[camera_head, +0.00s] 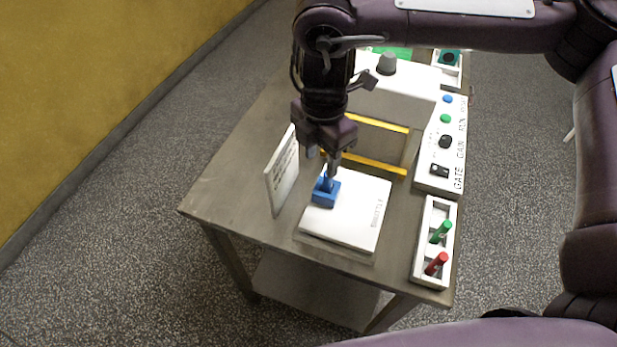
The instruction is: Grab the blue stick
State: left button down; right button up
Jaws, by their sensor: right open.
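The blue stick (326,190) stands upright on a blue base on the white block marked "SHUTTLE" (350,223). My right gripper (331,165) points down from above, with its fingertips close to the top of the stick. It is open. The fingers partly cover the stick's upper end, so I cannot tell whether they touch it. My left gripper is not in view.
A white panel (283,172) stands upright left of the shuttle. A white machine with yellow bars (398,98) stands behind. A control panel (440,143) and a tray (421,262) with green (441,232) and red sticks (436,264) line the right edge. The table's left side is clear.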

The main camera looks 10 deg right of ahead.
aim_at(326, 183)
jog(key=f, duration=0.1)
jog(key=d+f, duration=0.1)
jog(key=f+p, duration=0.1)
jog(key=shift+d+f, duration=0.25)
jog(key=shift+d, duration=0.05)
jog(key=f, duration=0.1)
jog(key=f+p, duration=0.1)
jog(key=f, duration=0.1)
jog(key=shift+w+f, duration=0.2)
jog(key=shift+f, duration=0.25)
grip_shut()
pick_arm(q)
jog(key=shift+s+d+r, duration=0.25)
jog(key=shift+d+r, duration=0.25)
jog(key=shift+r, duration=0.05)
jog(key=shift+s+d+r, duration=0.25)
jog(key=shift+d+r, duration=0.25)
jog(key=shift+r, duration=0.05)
